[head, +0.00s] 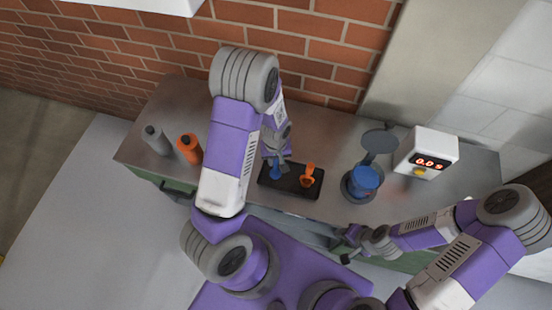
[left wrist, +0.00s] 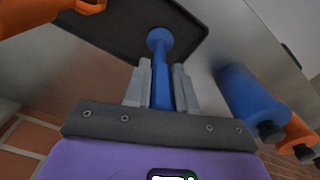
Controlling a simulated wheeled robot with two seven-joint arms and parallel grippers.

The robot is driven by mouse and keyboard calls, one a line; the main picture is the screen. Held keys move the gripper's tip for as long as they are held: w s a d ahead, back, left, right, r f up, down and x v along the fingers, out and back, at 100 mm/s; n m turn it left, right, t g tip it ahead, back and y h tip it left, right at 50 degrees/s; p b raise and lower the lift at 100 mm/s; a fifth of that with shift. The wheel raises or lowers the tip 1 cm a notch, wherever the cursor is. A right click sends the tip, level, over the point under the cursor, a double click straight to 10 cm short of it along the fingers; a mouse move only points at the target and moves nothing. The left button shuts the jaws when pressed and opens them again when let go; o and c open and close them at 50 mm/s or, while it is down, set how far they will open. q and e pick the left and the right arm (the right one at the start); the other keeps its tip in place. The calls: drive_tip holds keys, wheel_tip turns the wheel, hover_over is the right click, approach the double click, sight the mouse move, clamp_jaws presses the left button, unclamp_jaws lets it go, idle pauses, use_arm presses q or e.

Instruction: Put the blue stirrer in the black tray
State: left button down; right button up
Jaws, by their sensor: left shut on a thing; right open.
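The blue stirrer (head: 276,172) is held in my left gripper (head: 279,160) at the left end of the black tray (head: 290,191). In the left wrist view, the stirrer (left wrist: 160,72) stands between the two grey fingers of my left gripper (left wrist: 160,82), which are shut on its handle. Its round end overlaps the black tray (left wrist: 125,20); I cannot tell whether it touches the tray. My right gripper (head: 347,243) is open and empty by the table's front edge.
An orange tool (head: 308,175) lies in the tray's right half. A blue container (head: 364,181) stands right of the tray, near a white scale display (head: 428,150). An orange bottle (head: 190,149) and a grey bottle (head: 157,140) stand at left. A blue bottle (left wrist: 248,95) shows in the wrist view.

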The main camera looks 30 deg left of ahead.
use_arm(q)
drive_tip(key=c, duration=1.4)
unclamp_jaws()
drive_tip(key=shift+f, duration=0.15)
drive_tip(key=o, duration=0.5)
drive_tip(key=shift+w+r, duration=0.1)
drive_tip(key=shift+r, duration=0.45)
wheel_tip(320, 180, up, 11)
drive_tip(key=shift+r+p, duration=0.2)
drive_tip(key=shift+p, duration=0.4)
